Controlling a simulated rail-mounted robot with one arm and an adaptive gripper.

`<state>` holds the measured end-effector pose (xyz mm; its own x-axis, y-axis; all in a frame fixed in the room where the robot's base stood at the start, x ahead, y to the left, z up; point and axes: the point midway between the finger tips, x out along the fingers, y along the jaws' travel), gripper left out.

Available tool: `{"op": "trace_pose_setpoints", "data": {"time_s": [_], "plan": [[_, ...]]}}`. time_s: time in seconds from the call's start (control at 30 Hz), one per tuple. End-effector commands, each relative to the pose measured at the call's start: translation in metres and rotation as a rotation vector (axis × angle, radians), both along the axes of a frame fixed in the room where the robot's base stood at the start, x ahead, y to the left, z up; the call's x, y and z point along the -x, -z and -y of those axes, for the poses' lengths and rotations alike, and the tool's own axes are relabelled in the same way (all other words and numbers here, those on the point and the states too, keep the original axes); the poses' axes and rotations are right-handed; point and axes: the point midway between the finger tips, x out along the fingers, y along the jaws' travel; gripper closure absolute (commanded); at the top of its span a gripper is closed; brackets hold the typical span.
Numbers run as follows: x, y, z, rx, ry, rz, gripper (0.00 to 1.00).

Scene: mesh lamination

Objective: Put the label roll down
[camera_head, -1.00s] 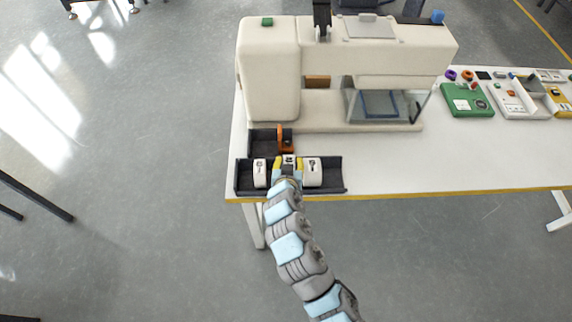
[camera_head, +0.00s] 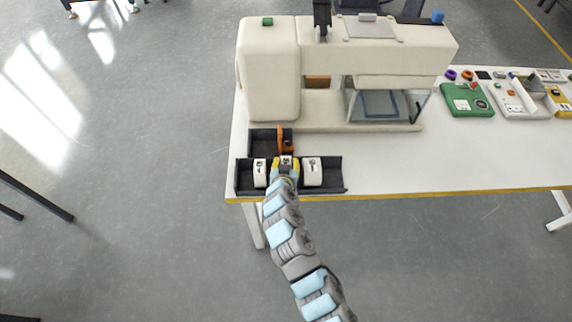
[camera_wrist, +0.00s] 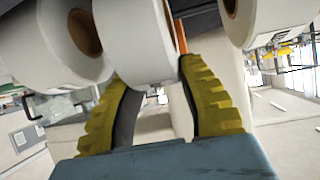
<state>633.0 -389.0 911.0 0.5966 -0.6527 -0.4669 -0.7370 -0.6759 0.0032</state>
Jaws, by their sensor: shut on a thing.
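My gripper (camera_head: 286,168) is over the front part of the dark tray (camera_head: 334,188) at the table's left corner. Its yellow fingers are shut on a white label roll (camera_head: 287,160) between two other white rolls. In the wrist view, my gripper (camera_wrist: 153,76) has a finger on each side of the held label roll (camera_wrist: 140,40). I cannot tell whether the held roll touches the tray floor. A left roll (camera_head: 259,172) and a right roll (camera_head: 312,171) stand in the tray on either side; they also show in the wrist view, left (camera_wrist: 58,42) and right (camera_wrist: 262,18).
An orange part (camera_head: 286,141) stands in the tray's back section, just behind the held roll. A large cream machine (camera_head: 270,75) stands behind the tray. A green box (camera_head: 467,100) and other trays are at the far right. The table (camera_head: 430,165) is bare right of the tray.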

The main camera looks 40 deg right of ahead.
Motion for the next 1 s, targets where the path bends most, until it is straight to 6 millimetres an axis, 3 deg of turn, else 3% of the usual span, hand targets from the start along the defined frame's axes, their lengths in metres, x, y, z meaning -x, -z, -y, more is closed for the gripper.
{"op": "trace_pose_setpoints", "data": {"time_s": [0.1, 0.5, 0.53, 0.6, 1.0], "plan": [[-0.0002, 0.0124, -0.0006, 0.0, -0.002, -0.002, 1.0], [-0.0003, 0.0162, -0.0002, 0.001, -0.001, 0.0, 1.0], [-0.0003, 0.015, -0.0004, 0.001, -0.002, 0.001, 0.51], [-0.0002, 0.0148, -0.0003, 0.001, -0.001, 0.0, 0.37], [0.0004, 0.0111, -0.0008, 0.002, -0.002, 0.0, 0.37]]}}
